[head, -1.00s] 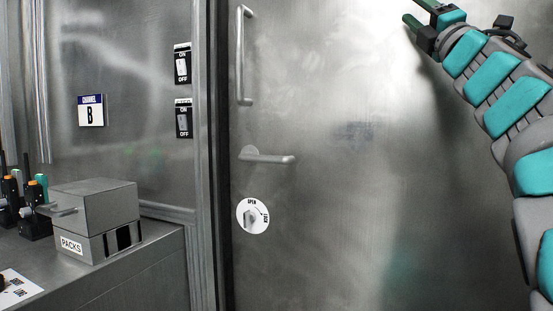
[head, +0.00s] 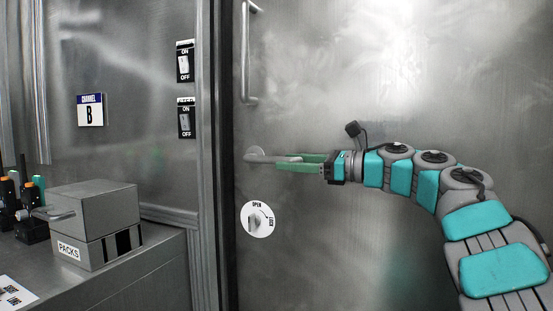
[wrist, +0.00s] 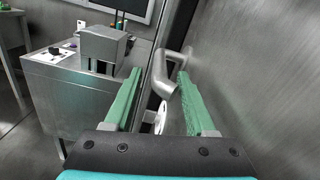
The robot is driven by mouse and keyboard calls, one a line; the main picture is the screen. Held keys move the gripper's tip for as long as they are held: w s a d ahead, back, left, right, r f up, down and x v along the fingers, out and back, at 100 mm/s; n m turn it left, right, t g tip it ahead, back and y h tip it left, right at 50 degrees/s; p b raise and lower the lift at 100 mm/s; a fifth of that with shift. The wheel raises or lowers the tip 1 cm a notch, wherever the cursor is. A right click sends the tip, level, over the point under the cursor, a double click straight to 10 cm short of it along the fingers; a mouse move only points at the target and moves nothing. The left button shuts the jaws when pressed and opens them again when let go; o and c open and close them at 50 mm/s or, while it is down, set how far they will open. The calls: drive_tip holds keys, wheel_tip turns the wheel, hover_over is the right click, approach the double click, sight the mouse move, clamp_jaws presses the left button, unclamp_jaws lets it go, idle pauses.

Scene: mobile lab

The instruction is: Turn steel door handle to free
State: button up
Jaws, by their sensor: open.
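The steel door handle (head: 262,155) is a horizontal lever on the steel door (head: 340,240). My gripper (head: 290,162) has come in from the right, with its green fingers at the lever's free end. In the wrist view my gripper (wrist: 158,88) is open, and the lever (wrist: 166,84) lies between the two fingers, nearer the right one. I cannot tell whether either finger touches it. Below the lever is a round white dial (head: 258,220) marked OPEN, with a grey knob; the rest of its lettering is hard to read.
A vertical pull bar (head: 246,60) is on the door above the lever. Two ON/OFF switches (head: 185,62) and a CHANNEL B sign (head: 90,110) are on the left wall. A grey PACKS box (head: 95,212) stands on the steel counter (head: 150,270) at left.

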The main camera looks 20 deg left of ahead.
drive_tip(key=shift+w+a+p, duration=0.15)
drive_tip(key=shift+a+p, duration=0.25)
drive_tip(key=shift+a, duration=1.6)
drive_tip(key=shift+c, duration=0.4)
clamp_jaws()
